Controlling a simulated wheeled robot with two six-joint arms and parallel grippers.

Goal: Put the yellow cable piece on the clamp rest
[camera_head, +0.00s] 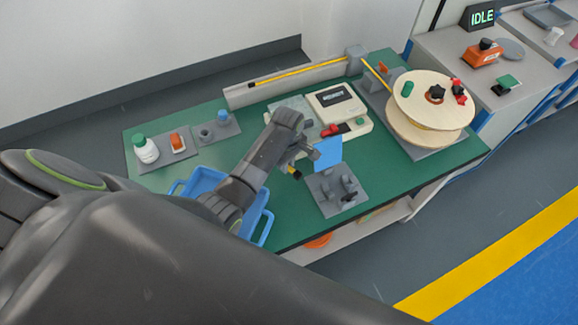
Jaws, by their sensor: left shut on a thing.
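My left gripper (302,152) reaches in from the left over the middle of the green table. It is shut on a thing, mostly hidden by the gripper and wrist. A short black and yellow end (295,172) shows just below it, which looks like the yellow cable piece. A grey plate with dark upright clamp parts (337,191), apparently the clamp rest, lies just right of and below the gripper. A blue panel (328,153) stands at its back edge, close beside the gripper. My right gripper is not in view.
A yellow cable (298,72) runs along a grey rail at the back to a wooden spool (432,100). A beige device (337,105) sits behind the gripper. A blue bin (205,180) is partly under my arm. A white bottle (146,149) stands at left. The table's front right is clear.

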